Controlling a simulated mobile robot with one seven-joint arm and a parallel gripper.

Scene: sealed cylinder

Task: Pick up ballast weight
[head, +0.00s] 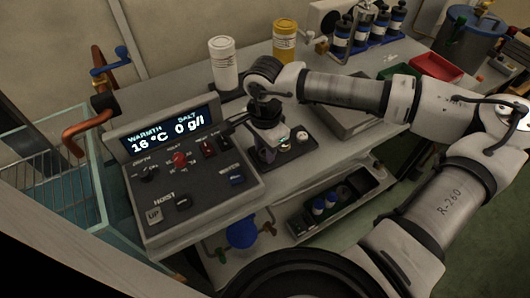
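My gripper (268,148) points down over a small dark tray (308,150) on the workbench, just right of the control panel. A small pale round piece (302,136) sits on the tray, right of my gripper. I cannot tell for sure which piece is the ballast weight. The fingers are small and dark against the tray, and my wrist hides part of it. I cannot tell whether they are open or shut, or hold anything.
The control panel (190,165) with a lit display stands close on the left. A white jar (223,62) and a yellow jar (285,42) stand behind. Several dark bottles (342,38), a red bin (436,66) and a glass tank (70,200) are farther out.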

